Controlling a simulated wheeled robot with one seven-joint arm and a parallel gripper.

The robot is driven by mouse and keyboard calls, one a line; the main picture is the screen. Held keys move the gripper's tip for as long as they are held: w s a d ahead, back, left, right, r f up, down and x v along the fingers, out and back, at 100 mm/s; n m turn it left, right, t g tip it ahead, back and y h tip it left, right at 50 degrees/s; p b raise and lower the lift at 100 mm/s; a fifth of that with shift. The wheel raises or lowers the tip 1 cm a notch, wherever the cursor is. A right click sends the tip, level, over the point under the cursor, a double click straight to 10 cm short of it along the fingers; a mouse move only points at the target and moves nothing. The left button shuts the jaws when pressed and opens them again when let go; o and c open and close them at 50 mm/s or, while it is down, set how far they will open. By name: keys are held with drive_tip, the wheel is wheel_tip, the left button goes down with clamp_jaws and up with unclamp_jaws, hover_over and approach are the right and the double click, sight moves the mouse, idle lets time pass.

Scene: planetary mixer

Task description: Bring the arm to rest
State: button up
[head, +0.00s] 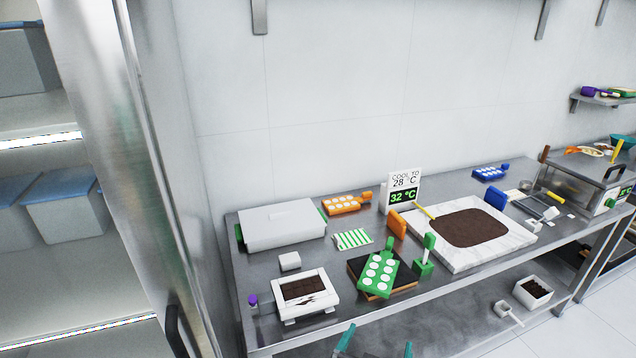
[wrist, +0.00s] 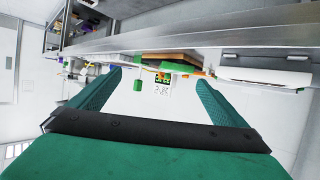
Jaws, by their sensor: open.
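My gripper (head: 376,346) shows at the bottom edge of the head view as two teal fingertips, in front of the steel table's (head: 345,318) front edge. In the wrist view my gripper (wrist: 158,82) has its two teal fingers wide apart, with nothing held between them. The wrist picture looks upside down, with the table edge (wrist: 180,42) running across it beyond the fingers. The fingers appear clear of the table. The rest of my arm is not visible in the head view.
On the table are a white lidded box (head: 283,222), a chocolate mould (head: 306,290), a green dotted piece (head: 378,272) on a board, a small green stand (head: 424,266) and a marble slab (head: 515,238) with chocolate. A sign (head: 403,192) reads 32 °C. A steel cabinet stands left.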

drive_tip(key=s+a+f+n+t+y, duration=0.1)
drive_tip(key=s+a+f, duration=0.2)
drive_tip(key=s+f, duration=0.15)
drive_tip(key=s+a+f+n+y, duration=0.1)
drive_tip(key=s+a+f+n, duration=0.15)
drive_tip(key=s, duration=0.35)
drive_tip(key=s+a+f+n+t+y, duration=0.1)
drive_tip(key=s+a+f+y, duration=0.1)
drive_tip(key=s+f, duration=0.25)
drive_tip(key=s+a+r, duration=0.2)
drive_tip(key=s+a, duration=0.1)
drive_tip(key=s, duration=0.7)
drive_tip(key=s+a+r+t+y, duration=0.1)
drive_tip(key=s+a+r, duration=0.1)
drive_tip(key=s, duration=0.8)
drive_tip(key=shift+a+y, duration=0.3)
drive_tip(key=shift+a, duration=0.35)
